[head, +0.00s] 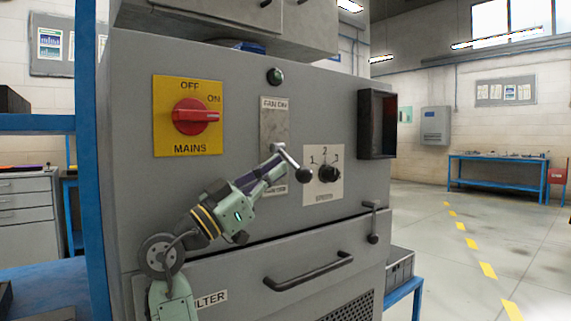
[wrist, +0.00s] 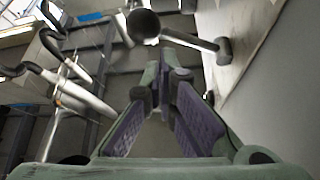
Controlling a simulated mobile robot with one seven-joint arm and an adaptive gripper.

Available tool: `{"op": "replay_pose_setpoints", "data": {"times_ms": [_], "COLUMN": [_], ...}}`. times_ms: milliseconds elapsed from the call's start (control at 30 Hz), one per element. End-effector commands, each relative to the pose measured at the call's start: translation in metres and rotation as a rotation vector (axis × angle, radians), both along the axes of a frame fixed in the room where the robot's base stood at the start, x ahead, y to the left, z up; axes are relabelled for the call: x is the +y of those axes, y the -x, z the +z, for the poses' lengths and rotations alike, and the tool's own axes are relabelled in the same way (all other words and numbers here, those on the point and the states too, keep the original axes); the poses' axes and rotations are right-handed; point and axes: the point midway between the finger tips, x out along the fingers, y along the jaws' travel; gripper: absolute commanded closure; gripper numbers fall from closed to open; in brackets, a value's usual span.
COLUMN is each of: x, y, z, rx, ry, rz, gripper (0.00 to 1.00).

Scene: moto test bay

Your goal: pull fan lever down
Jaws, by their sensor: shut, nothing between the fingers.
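The fan lever is a metal rod (head: 289,159) with a black ball knob (head: 304,173) on the grey cabinet, below the FAN ON plate (head: 274,128). In the head view the rod slants down to the right, with the ball at its lower end. My gripper (head: 278,162) is shut and empty, its tips close to the left of the rod. In the wrist view the ball (wrist: 143,25) and the rod (wrist: 190,40) lie just beyond my fingertips (wrist: 166,72). I cannot tell whether they touch. My gripper partly hides the label under the plate.
A speed knob (head: 328,173) sits right of the ball. A red MAINS switch (head: 195,117) is at upper left, and a dark green lamp (head: 274,76) above the plate. A drawer handle (head: 309,269) and a small latch handle (head: 373,222) stick out below. A blue upright (head: 88,160) stands at left.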

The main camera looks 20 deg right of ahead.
Motion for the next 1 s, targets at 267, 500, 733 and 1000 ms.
{"op": "replay_pose_setpoints", "data": {"times_ms": [267,500,733,1000], "x": [0.050,0.071,0.074,0.073], "y": [0.013,0.019,0.020,0.020], "z": [-0.030,-0.042,-0.043,-0.043], "rx": [0.000,-0.002,-0.002,-0.002], "ry": [0.000,0.000,0.000,0.000], "rz": [0.002,-0.001,0.000,0.000], "gripper": [1.00,1.00,1.00,1.00]}}
